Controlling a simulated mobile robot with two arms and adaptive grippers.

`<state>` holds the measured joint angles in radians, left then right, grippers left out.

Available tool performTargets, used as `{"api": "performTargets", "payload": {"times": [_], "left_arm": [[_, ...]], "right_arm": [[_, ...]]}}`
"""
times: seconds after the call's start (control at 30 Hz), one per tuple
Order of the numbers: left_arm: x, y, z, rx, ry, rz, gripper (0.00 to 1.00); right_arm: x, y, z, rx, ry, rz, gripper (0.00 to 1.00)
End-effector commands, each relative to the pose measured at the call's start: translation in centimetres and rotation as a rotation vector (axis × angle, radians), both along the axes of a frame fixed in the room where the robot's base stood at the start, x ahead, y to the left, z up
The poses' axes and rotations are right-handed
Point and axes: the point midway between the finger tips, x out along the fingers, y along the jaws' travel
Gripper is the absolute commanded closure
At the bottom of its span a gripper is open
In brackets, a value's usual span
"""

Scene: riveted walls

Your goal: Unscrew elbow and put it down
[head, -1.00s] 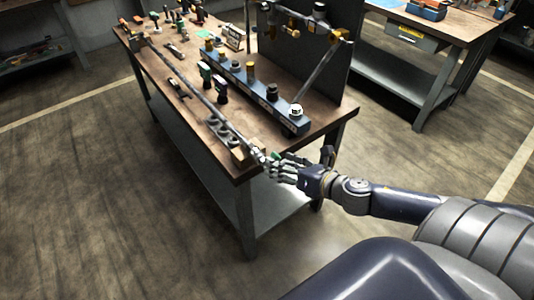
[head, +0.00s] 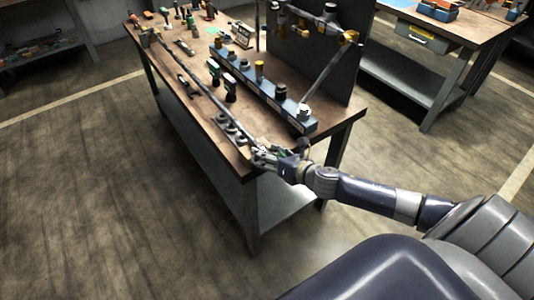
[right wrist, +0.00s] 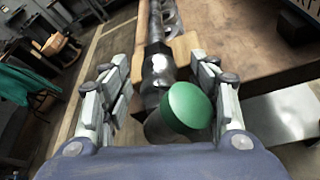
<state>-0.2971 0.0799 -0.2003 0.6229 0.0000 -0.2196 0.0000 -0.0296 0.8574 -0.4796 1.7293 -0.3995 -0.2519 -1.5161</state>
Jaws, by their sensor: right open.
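A long grey pipe (head: 192,88) lies along the near side of the workbench. In the right wrist view the pipe (right wrist: 157,67) rests by a pale wooden block (right wrist: 186,47). At its near end is a dark grey fitting, which looks like the elbow (right wrist: 163,128), with a round green end (right wrist: 190,105). My right gripper (head: 262,157) is at the pipe's end by the bench corner. In the wrist view its open fingers (right wrist: 165,90) stand on both sides of the fitting; contact cannot be made out. My left gripper is out of view.
The wooden workbench (head: 336,119) carries a blue rail (head: 262,88) with several fittings behind the pipe. A dark upright panel (head: 340,62) stands at its back with pipework. Open floor (head: 110,200) lies left of the bench. A second bench (head: 455,42) stands at the back right.

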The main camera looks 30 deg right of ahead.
Motion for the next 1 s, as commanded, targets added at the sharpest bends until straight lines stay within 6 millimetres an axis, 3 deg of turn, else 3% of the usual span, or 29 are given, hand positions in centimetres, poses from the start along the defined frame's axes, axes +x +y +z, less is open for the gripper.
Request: {"api": "performTargets", "payload": {"times": [0.33, 0.57, 0.7, 0.73, 0.83, 1.0], "left_arm": [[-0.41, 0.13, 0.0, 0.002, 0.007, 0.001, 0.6], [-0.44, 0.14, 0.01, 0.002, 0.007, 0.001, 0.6], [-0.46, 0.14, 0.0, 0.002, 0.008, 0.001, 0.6], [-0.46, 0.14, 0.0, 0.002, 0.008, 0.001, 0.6], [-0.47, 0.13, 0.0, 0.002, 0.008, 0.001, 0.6], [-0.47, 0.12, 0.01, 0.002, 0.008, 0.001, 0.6]], "right_arm": [[0.26, 0.1, -0.12, 0.0, 0.001, 0.001, 0.45], [0.25, 0.12, -0.1, 0.0, 0.0, 0.001, 0.95], [0.24, 0.13, -0.11, 0.0, 0.001, 0.001, 0.96], [0.27, 0.13, -0.05, 0.001, -0.001, 0.002, 0.75], [0.26, 0.14, -0.06, 0.001, -0.001, 0.002, 0.98], [0.25, 0.14, -0.07, 0.002, 0.0, 0.001, 1.0]]}}
